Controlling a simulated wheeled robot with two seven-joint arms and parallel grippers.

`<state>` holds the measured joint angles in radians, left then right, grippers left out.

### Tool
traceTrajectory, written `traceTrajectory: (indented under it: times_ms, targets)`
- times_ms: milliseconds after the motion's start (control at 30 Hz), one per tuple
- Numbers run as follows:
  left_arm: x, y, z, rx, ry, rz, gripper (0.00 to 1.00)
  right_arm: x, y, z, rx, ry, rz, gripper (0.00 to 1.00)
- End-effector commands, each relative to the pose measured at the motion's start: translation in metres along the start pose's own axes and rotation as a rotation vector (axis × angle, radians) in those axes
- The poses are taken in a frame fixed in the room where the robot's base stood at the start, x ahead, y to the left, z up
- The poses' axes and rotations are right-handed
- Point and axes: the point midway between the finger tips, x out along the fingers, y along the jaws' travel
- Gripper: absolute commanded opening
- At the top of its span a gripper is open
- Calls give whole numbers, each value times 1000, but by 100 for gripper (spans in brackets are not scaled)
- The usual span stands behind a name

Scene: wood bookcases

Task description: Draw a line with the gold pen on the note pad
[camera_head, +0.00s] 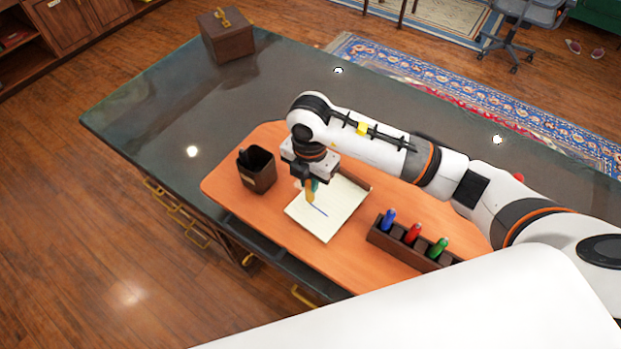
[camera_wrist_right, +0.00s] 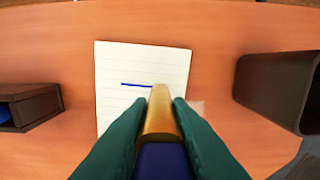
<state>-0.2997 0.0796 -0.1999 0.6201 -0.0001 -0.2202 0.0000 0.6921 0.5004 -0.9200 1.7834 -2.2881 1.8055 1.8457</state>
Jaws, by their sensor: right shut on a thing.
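The note pad (camera_head: 333,222) is white with ruled lines and lies on an orange desk mat. A short blue line (camera_wrist_right: 136,85) is on it; the line also shows in the head view (camera_head: 318,210). My right gripper (camera_head: 311,185) is above the pad, pointing down. It is shut on the gold pen (camera_wrist_right: 160,113), which has a gold tip end and a dark blue part. In the wrist view the pen's end is at the right end of the blue line. I cannot tell for sure whether it touches the paper. My left gripper is not in view.
A dark cup (camera_head: 258,178) stands left of the pad. A dark pen rack (camera_head: 400,249) with blue, red and green pens stands to the right. A wooden box (camera_head: 228,42) sits at the table's far corner. The dark table (camera_head: 140,120) is clear at left.

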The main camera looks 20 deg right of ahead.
Motion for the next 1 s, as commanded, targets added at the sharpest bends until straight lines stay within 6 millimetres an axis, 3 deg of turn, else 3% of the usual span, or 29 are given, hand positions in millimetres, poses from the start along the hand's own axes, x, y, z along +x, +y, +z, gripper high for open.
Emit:
traceTrajectory:
  times_ms: [1000]
  targets:
    - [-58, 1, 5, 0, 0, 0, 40, -78, 0, 0, 0, 0, -1, 0]
